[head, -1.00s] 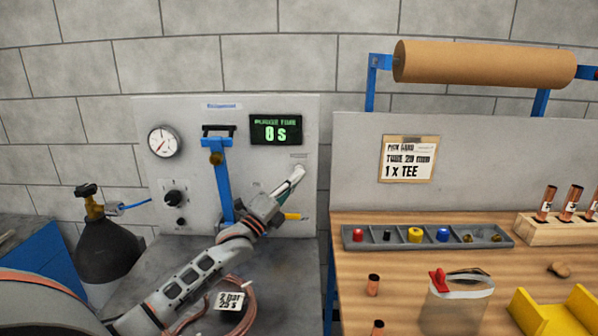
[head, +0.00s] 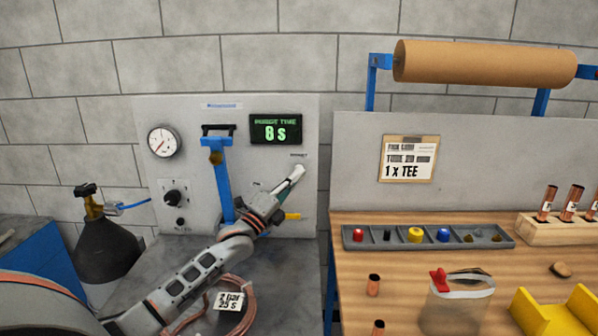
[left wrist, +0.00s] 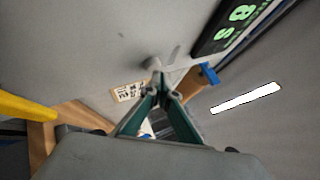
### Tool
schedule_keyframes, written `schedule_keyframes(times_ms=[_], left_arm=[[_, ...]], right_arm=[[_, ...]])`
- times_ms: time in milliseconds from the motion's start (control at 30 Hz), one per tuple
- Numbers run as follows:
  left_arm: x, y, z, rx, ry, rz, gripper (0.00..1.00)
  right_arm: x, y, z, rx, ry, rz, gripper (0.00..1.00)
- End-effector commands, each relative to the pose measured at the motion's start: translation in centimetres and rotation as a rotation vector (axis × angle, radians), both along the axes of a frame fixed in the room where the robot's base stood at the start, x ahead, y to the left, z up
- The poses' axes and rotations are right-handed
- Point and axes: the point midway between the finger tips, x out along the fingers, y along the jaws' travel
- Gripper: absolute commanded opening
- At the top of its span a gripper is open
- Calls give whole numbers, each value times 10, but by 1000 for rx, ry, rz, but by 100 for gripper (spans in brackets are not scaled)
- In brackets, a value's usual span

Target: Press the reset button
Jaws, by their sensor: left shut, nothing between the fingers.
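The grey purge panel (head: 285,110) stands against the wall at the back left. A small label (head: 298,155) sits on it under the green display (head: 275,129). My left gripper (head: 298,171) is shut and empty, its tips just below that label. In the head view it hides whatever is directly behind it. In the left wrist view a small grey round knob (left wrist: 150,63), apparently the reset button, stands just beyond the closed fingertips (left wrist: 157,91). Whether they touch it I cannot tell. My right gripper is not in view.
A blue lever (head: 223,180) and a yellow handle (head: 293,217) are close to my left gripper. A pressure gauge (head: 163,141) is farther left. A copper coil (head: 245,308) lies below my arm. A workbench (head: 400,275) with a parts tray (head: 400,244) stands right.

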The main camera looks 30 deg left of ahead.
Motion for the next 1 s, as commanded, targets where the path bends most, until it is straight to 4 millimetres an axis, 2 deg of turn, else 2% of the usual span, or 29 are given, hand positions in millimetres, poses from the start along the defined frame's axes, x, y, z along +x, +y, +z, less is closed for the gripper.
schedule_keyframes(times_ms=[1000], left_arm=[[8,5,0,1,0,0,0]], right_arm=[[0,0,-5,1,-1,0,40]])
